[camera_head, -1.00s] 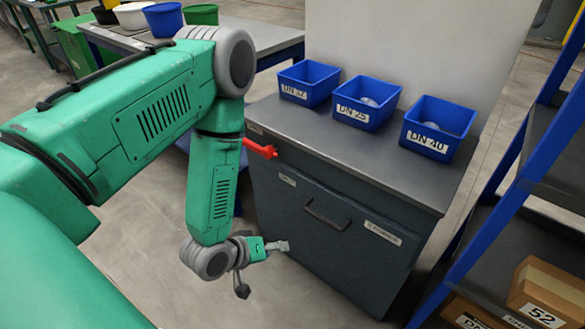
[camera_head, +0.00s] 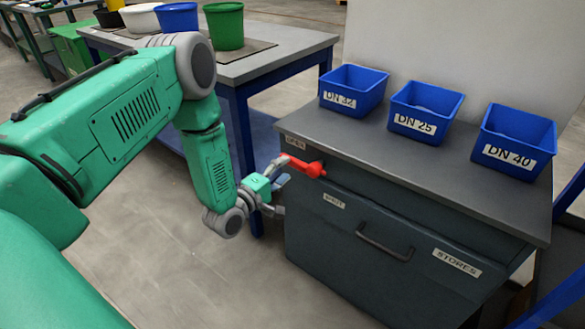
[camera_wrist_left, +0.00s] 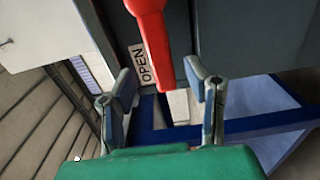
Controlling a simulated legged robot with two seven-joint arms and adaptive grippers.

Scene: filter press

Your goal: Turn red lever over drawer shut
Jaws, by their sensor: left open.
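The red lever (camera_head: 305,166) sits on the cabinet front above the drawer (camera_head: 375,235), and its handle points left toward the OPEN label (camera_head: 295,143). The SHUT label (camera_head: 334,201) is below the lever. My left gripper (camera_head: 281,186) is open and empty at the lever's free end. In the left wrist view the lever (camera_wrist_left: 152,40) reaches down from the top, with its end between the two spread fingers of my left gripper (camera_wrist_left: 160,90); I cannot tell whether they touch it. The drawer looks closed. My right gripper is not in view.
Blue bins, DN 32 (camera_head: 353,90), DN 25 (camera_head: 425,110) and DN 40 (camera_head: 513,143), stand on the cabinet top (camera_head: 440,170). A table (camera_head: 270,62) with buckets is at the back left. A blue rack (camera_head: 570,200) stands at the right edge. The floor before the cabinet is clear.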

